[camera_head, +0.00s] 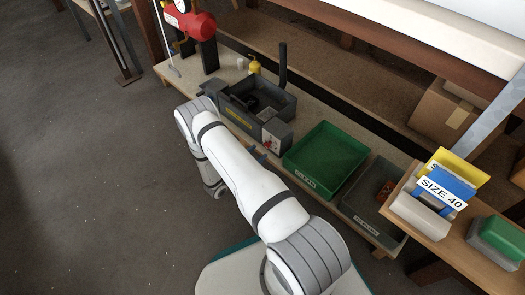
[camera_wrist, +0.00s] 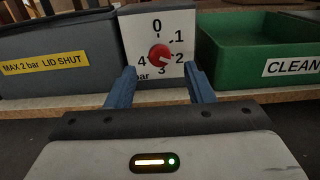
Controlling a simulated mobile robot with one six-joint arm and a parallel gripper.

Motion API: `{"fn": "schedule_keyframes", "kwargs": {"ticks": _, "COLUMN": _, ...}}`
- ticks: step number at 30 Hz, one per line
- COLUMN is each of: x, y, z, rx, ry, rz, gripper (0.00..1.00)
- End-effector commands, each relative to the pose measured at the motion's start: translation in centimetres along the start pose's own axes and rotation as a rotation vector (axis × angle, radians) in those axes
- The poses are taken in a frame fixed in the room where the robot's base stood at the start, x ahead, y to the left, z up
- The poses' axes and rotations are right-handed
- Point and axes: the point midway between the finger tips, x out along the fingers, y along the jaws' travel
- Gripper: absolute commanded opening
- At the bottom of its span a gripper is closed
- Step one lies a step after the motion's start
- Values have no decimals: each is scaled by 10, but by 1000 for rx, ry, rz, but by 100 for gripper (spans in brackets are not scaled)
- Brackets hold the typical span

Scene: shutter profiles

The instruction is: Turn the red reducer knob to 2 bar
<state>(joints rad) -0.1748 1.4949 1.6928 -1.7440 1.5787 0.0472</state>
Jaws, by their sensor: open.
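The red reducer knob (camera_wrist: 160,55) sits in the middle of a white dial plate (camera_wrist: 146,24) marked 0, 1, 2, 3 and 4 bar. A small pale mark on the knob seems to point right and slightly down, near the 2; it is too small to read exactly. My gripper (camera_wrist: 161,86) is open, with one blue finger below and to each side of the knob. The fingers appear apart from the knob, with nothing between them. In the head view the dial box (camera_head: 276,138) shows small, and my arm hides most of the gripper.
A grey box (camera_wrist: 60,52) labelled "MAX 2 bar LID SHUT" stands left of the dial. A green CLEAN tray (camera_wrist: 232,48) stands close on the right. A red tank (camera_head: 190,22) stands at the bench's far end. A grey tray (camera_head: 366,222) lies beyond the green one.

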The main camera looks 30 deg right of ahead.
Motion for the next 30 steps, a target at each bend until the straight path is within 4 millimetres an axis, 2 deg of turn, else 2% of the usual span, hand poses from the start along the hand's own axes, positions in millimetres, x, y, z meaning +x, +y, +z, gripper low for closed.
{"fn": "schedule_keyframes", "kwargs": {"ticks": 3, "x": 20, "y": 0, "z": -3, "rx": 1, "ry": 0, "rz": -3, "gripper": 48}}
{"fn": "schedule_keyframes", "kwargs": {"ticks": 7, "x": 33, "y": 0, "z": -2, "rx": 0, "ry": 0, "rz": -1, "gripper": 48}}
{"fn": "schedule_keyframes", "kwargs": {"ticks": 18, "x": 38, "y": 0, "z": 0, "rx": -2, "ry": 0, "rz": 1, "gripper": 47}}
{"fn": "schedule_keyframes", "kwargs": {"ticks": 30, "x": 38, "y": 0, "z": 0, "rx": -2, "ry": 0, "rz": 1, "gripper": 14}}
